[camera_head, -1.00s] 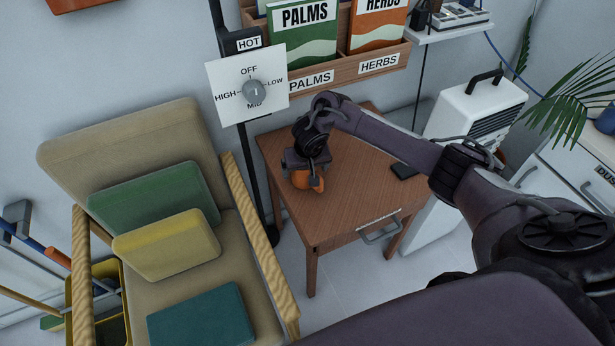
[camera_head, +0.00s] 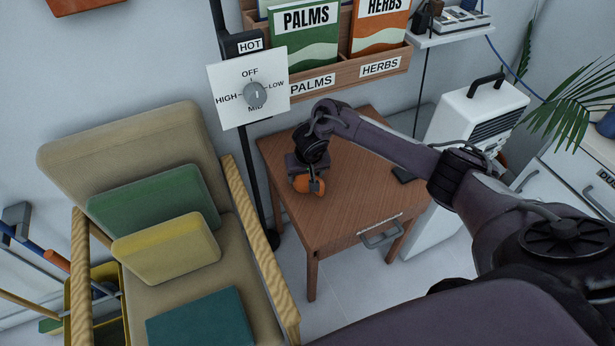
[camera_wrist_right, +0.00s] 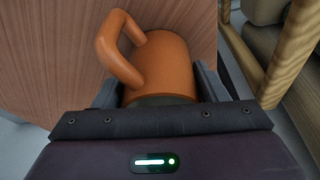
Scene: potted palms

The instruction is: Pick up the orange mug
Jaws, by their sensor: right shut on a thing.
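The orange mug (camera_head: 303,185) is at the left part of the small wooden table (camera_head: 345,215), under my right gripper (camera_head: 308,180). In the right wrist view the mug (camera_wrist_right: 165,65) sits between the two fingers of my right gripper (camera_wrist_right: 165,88), with its handle toward the upper left. The gripper is shut on the mug's body. The gripper hides part of the mug in the head view, and I cannot tell whether its base touches the tabletop. My left gripper is not in view.
A cushioned armchair (camera_head: 160,145) stands left of the table, close to a dark pole (camera_head: 250,150). A white heater (camera_head: 475,115) stands to the right. A book rack (camera_head: 345,75) hangs above.

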